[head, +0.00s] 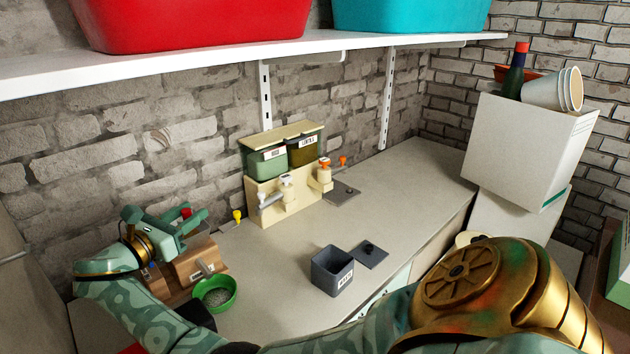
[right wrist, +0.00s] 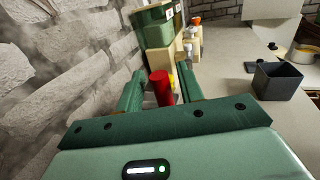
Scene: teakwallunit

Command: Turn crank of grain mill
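The grain mill (head: 203,258) is a wooden block with a pale label, on the counter at the left in the head view. A red knob (head: 186,212) shows above it; in the right wrist view the red knob (right wrist: 160,88) stands upright between my fingers. My right gripper (head: 180,222) is over the mill, open, with its two green fingers (right wrist: 160,92) on either side of the knob and a gap visible on both sides. The crank arm below the knob and part of the mill are hidden by my gripper. My left gripper is not in view.
A green bowl (head: 231,287) of grain sits in front of the mill. A yellow-knobbed lever (head: 237,217) is beside it. A cream dispenser (head: 262,205) with green hoppers stands behind. A grey bin (head: 332,277) and dark lid (head: 372,254) lie right. A white shelf (head: 210,65) hangs above.

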